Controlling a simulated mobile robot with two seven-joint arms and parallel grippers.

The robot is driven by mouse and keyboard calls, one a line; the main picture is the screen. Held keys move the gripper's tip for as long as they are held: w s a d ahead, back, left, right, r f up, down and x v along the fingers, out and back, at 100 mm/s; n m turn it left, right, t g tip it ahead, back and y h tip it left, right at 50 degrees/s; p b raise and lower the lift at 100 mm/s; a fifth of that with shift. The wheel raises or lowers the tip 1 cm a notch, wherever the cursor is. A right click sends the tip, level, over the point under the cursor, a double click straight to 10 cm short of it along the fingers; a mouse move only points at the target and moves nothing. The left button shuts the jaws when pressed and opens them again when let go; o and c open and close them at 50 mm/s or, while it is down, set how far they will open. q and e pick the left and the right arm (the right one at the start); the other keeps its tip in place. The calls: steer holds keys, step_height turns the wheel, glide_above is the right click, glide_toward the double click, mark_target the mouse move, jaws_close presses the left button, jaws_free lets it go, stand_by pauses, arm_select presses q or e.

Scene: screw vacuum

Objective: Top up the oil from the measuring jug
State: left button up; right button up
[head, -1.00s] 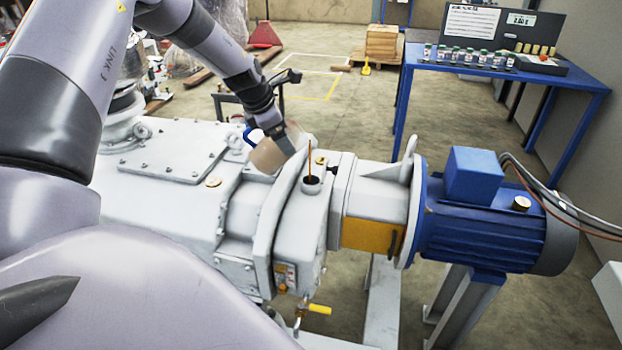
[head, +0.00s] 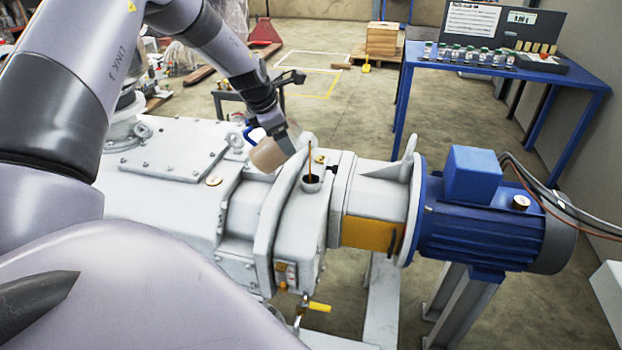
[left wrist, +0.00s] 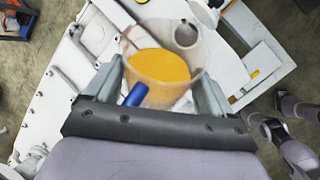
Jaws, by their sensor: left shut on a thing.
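My left gripper (head: 284,139) is shut on the clear measuring jug (head: 266,157), which has a blue handle (left wrist: 136,95). The jug is tilted above the grey pump housing, its mouth towards the filler opening (head: 312,184). Amber oil (left wrist: 160,68) shows inside the jug in the left wrist view. A thin amber line (head: 310,160), which looks like a stream of oil, runs down into the opening. The left wrist view also shows the opening (left wrist: 186,34) just beyond the jug's mouth. A sight glass (head: 287,273) is on the housing front. My right gripper is not in view.
A blue motor (head: 490,225) is joined to the pump on the right. A yellow-handled valve (head: 318,307) sticks out below the housing. A blue table (head: 575,82) with small bottles (head: 470,54) stands at the back right. Open floor lies behind the pump.

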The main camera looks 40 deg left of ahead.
arm_select(q)
steer(key=shift+w+p, duration=0.15)
steer(key=shift+p, duration=0.35)
stand_by(1.0)
steer(key=shift+w+d+f+g+y+b, duration=0.3)
steer(key=shift+f+g+y+b, duration=0.1)
steer(key=shift+g+y, duration=0.4)
stand_by(5.7)
